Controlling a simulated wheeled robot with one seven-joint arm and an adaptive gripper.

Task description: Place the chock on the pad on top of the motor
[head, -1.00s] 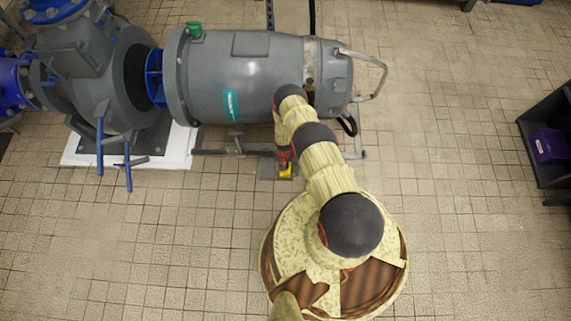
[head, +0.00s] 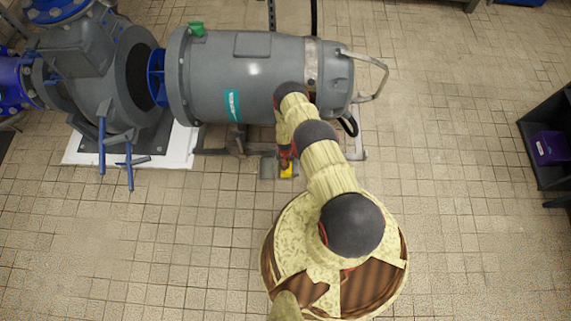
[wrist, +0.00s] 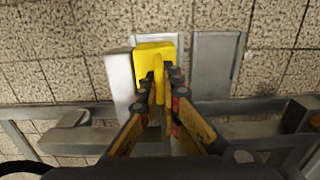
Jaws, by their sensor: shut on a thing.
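The yellow chock (head: 286,170) is low beside the motor, at the near side of its frame. In the wrist view the chock (wrist: 155,56) is between the fingertips of my gripper (wrist: 162,82), which is shut on it. The gripper (head: 286,158) is mostly hidden by my arm in the head view. Whether the chock touches the surface below it is unclear. The big grey motor (head: 255,75) lies on its side. A flat grey rectangle (head: 252,44) shows on its upper side; I cannot tell if this is the pad.
Grey plates (wrist: 215,65) lie on the tiles by the chock. The motor's frame rail (wrist: 255,108) crosses the wrist view. A bent metal handle (head: 372,75) sticks out at the motor's right end. Blue-handled pump parts (head: 128,170) are at left. The tiled floor (head: 450,170) is clear at right.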

